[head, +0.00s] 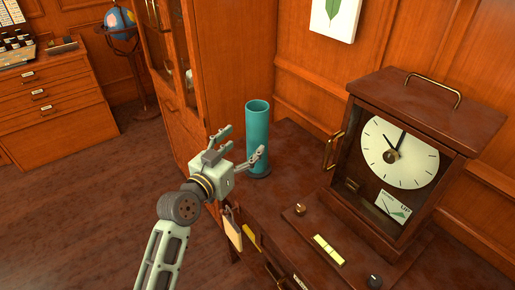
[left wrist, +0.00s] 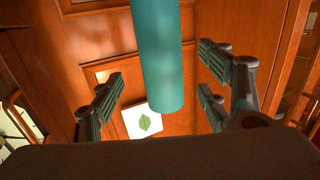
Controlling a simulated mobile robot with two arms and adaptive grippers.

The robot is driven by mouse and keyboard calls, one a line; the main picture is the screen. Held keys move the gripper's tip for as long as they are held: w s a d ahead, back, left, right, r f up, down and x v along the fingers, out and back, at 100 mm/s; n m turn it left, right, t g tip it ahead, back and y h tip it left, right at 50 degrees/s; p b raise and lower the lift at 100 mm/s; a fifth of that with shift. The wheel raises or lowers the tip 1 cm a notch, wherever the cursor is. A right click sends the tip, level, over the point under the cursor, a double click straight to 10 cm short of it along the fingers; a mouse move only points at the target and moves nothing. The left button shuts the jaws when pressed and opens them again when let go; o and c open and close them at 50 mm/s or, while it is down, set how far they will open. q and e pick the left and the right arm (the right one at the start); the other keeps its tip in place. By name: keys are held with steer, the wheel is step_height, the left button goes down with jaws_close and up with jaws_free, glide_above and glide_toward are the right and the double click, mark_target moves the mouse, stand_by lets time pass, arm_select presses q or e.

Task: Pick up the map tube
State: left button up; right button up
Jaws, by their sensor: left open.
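The map tube (head: 257,129) is a teal cylinder standing upright on the dark wooden table, close to the cabinet. In the left wrist view the map tube (left wrist: 158,55) shows between the spread fingers. My left gripper (head: 243,146) is open and empty, its fingers pointing toward the tube from the left. One finger lies in front of the tube's lower part in the head view; I cannot tell whether it touches. The left gripper's fingers also frame the tube in the left wrist view (left wrist: 160,90). My right gripper is not in view.
A wooden clock instrument (head: 415,150) with a white dial stands on the table (head: 290,165) to the right. A tall cabinet (head: 235,70) rises behind the tube. Tags (head: 232,230) hang at the table's front edge. A globe (head: 120,22) and drawers (head: 50,100) stand far left.

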mark_target(252, 133)
arm_select(q)
steer(key=shift+w+d+r+t, duration=0.3)
steer(key=shift+w+r, duration=0.45)
steer(key=shift+w, duration=0.15)
steer(key=b+x, duration=0.1)
steer(key=x, duration=0.2)
steer(key=b+x, duration=0.1)
steer(key=x, duration=0.1)
steer(key=shift+w+d+f+b, duration=0.1)
steer(key=shift+d+f+b, duration=0.15)
steer(key=shift+d+b, duration=0.1)
steer(key=shift+w+d, duration=0.3)
steer(key=shift+w, duration=0.2)
steer(key=shift+a, duration=0.1)
steer(key=shift+c, duration=0.8)
steer(key=c, duration=1.5)
steer(key=shift+r, duration=0.1)
jaws_close()
